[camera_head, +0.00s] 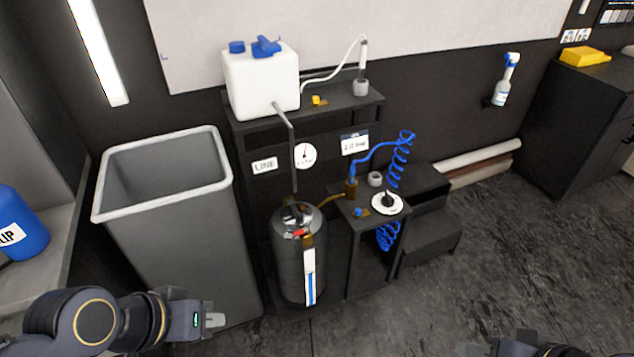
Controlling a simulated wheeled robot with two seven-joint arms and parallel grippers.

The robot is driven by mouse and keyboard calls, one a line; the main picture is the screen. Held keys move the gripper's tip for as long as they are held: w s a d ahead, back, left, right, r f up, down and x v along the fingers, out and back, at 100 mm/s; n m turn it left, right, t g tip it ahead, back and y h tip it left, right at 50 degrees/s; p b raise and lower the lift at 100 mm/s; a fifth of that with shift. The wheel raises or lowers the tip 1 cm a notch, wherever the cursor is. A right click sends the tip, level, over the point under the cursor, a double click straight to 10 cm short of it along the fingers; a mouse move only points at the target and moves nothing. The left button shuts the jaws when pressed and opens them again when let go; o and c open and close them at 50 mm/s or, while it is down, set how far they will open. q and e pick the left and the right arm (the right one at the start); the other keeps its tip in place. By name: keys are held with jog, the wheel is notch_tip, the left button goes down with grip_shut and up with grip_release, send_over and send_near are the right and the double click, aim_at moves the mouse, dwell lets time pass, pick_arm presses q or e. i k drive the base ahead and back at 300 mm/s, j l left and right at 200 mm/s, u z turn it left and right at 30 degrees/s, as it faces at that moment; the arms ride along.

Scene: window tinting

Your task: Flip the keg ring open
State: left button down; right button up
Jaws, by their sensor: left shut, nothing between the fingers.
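Whether that red part is the ring, and how the ring lies, is too small to tell. My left gripper (214,320) is shut and empty, low and left of the keg, apart from it and in front of the grey bin. My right gripper (528,345) shows only in part at the bottom edge, right of the keg; its fingers cannot be made out.
A tall grey bin (115,204) stands left of the keg. The black stand (360,105) carries a white tank (252,85) with blue caps. A small side table (357,222) with a coiled blue hose (399,160) stands right of the keg. The floor at right is clear.

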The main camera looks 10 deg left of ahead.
aim_at(305, 231)
jog(key=i+l, duration=0.15)
jog(key=i, duration=0.3)
jog(key=i+l, duration=0.2)
jog(key=i, duration=0.2)
